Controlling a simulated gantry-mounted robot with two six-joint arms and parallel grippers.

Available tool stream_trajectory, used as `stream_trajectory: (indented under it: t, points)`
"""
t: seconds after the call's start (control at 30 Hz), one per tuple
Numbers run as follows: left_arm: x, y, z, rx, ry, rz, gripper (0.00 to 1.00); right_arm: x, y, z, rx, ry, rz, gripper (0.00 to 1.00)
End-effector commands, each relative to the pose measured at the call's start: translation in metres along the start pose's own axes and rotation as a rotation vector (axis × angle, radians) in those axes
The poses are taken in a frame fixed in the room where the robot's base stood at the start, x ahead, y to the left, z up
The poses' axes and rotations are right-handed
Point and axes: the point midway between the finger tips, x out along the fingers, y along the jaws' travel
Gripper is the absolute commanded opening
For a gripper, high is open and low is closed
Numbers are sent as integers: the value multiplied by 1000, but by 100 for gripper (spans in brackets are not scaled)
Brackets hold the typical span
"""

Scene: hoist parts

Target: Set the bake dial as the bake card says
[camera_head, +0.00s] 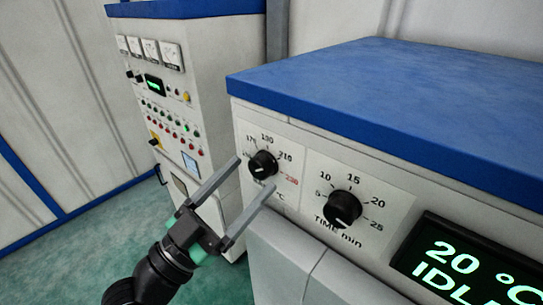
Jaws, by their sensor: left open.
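The oven's front panel carries a black temperature dial (263,163) with a scale showing 190, 210 and a red 230; the lower left of its scale is partly hidden by my gripper. A black time dial (342,209) marked from 5 to 25 min sits to its right. A dark display (470,262) reads 20 °C and IDLE in green, cut off at the frame edge. My left gripper (253,174) is open and empty, its two long grey fingers pointing up towards the temperature dial. I cannot tell whether they touch it. No bake card shows. My right gripper is out of view.
The oven has a broad blue top (400,100). A grey control cabinet (165,110) with gauges, buttons and lamps stands behind to the left. Green floor (85,255) lies open at the lower left, before a pale wall with blue trim.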

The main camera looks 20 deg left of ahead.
Motion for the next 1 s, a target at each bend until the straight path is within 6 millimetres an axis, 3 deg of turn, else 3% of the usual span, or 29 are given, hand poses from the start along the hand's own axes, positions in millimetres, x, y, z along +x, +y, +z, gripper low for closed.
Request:
stream_trajectory:
  t: [0.4,0.83,1.0]
  points:
    - [5,-3,-3,3,0,-7,79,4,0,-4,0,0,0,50]
    - [5,-3,-3,3,0,-7,2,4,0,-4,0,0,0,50]
    - [5,-4,-3,0,-1,-9,0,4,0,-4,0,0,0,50]
